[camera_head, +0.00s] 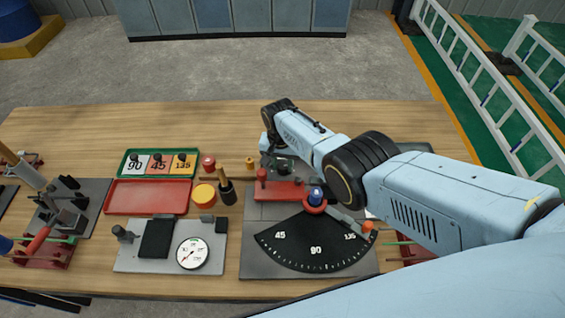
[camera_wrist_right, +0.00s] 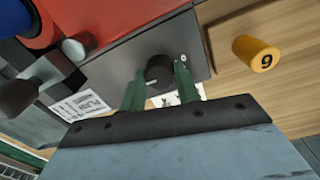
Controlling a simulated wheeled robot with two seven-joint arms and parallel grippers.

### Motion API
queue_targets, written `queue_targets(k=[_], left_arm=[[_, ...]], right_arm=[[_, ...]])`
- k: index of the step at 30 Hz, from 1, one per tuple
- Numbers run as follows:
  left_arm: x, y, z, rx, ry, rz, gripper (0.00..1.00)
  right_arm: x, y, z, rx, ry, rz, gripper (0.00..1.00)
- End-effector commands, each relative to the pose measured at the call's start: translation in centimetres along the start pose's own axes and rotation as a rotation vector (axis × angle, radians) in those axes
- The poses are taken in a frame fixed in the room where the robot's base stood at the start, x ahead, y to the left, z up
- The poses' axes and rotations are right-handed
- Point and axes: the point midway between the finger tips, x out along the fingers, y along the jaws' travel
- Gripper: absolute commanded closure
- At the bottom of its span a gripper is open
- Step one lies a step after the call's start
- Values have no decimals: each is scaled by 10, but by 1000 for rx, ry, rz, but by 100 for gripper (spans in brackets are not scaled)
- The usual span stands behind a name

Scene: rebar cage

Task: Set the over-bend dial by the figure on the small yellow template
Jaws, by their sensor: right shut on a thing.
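The small yellow template (camera_wrist_right: 257,53) is a short cylinder with a black figure on its end. The figure looks like a 9 in the right wrist view, but it could be a 6 the other way up. It also stands on the bench in the head view (camera_head: 250,163). The over-bend dial (camera_wrist_right: 160,70) is a round black knob on a dark grey plate, with a small pale mark. My right gripper (camera_wrist_right: 159,74) is shut on the dial, one green finger on each side. In the head view my arm largely hides the dial. My left gripper is out of view.
The bender plate (camera_head: 258,210) has a black angle fan (camera_head: 300,254) marked 45, 90 and 135. A green tray (camera_head: 124,160) holds numbered tiles. A red tray (camera_head: 150,197) and a dial gauge (camera_head: 193,253) are left of the bender. The back left of the bench is clear.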

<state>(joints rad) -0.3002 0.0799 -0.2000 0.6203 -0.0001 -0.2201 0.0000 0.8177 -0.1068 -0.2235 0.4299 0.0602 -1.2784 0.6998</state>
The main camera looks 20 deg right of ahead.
Motion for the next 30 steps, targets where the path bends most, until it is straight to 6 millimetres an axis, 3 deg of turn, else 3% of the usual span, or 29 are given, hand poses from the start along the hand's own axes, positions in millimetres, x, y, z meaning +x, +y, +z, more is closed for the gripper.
queue_targets(k=[10,11,15,25,30], left_arm=[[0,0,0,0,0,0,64],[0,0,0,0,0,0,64],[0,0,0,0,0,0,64],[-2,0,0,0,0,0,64],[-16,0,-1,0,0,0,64]], right_arm=[[0,0,0,4,-2,1,91],[0,0,0,4,-2,1,65],[0,0,0,3,-1,0,47],[-2,0,0,2,0,0,47],[-21,0,0,2,0,-1,47]])
